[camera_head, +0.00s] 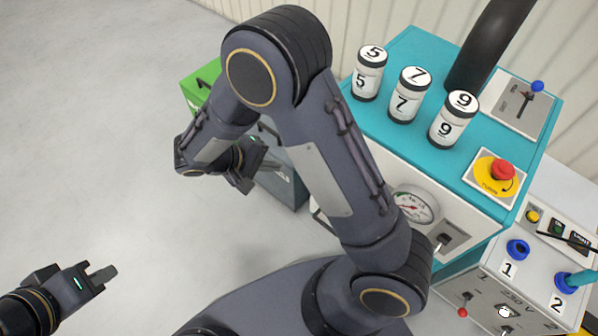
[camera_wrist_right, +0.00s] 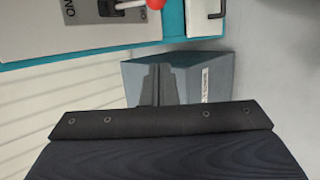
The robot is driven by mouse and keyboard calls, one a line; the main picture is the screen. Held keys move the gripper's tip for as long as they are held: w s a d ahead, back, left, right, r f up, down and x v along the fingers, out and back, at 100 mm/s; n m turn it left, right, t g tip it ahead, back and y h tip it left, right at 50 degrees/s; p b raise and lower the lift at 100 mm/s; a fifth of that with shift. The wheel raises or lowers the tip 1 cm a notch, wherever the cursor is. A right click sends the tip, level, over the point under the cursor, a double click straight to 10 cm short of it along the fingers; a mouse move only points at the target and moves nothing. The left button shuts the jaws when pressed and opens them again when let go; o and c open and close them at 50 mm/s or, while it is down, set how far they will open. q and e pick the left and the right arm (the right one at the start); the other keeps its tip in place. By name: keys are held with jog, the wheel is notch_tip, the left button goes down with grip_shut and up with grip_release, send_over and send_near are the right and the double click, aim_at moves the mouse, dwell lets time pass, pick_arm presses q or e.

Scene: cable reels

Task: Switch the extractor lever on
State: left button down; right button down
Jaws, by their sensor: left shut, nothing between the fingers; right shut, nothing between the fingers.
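A lever with a red knob (camera_wrist_right: 152,5) shows at the top of the right wrist view, on a grey plate marked ON. The picture cuts it off and I cannot read its full label. Another lever, with a blue knob (camera_head: 537,87), stands on a white plate on top of the teal machine (camera_head: 405,150). I cannot tell from lettering which one is the extractor lever. My right gripper (camera_head: 258,163) is shut and empty left of the machine; its dark fingers (camera_wrist_right: 158,84) point toward the machine side, apart from the lever. My left gripper (camera_head: 104,275) is shut and empty over the floor.
Numbered canisters (camera_head: 408,94), a red stop button (camera_head: 502,171) and a black pipe (camera_head: 490,45) are on the machine. A gauge (camera_head: 412,207) is on its front. A green box (camera_head: 200,84) and a grey box (camera_head: 288,183) stand behind my right arm. The left floor is clear.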

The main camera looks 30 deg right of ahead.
jog(key=b+x, duration=0.4)
jog(key=x, duration=0.6)
jog(key=s, duration=0.1)
jog(key=s+r, duration=0.1)
jog(key=s, duration=0.1)
jog(key=shift+s+a+r, duration=0.2)
jog(key=shift+s+r, duration=0.1)
jog(key=shift+s, duration=0.05)
jog(key=shift+r, duration=0.1)
jog(key=shift+r+y, duration=0.15)
jog(key=shift+y, duration=0.15)
jog(key=shift+a+r+y+p, duration=0.1)
jog(key=shift+r+y+p, duration=0.35)
jog(key=shift+p, duration=0.4)
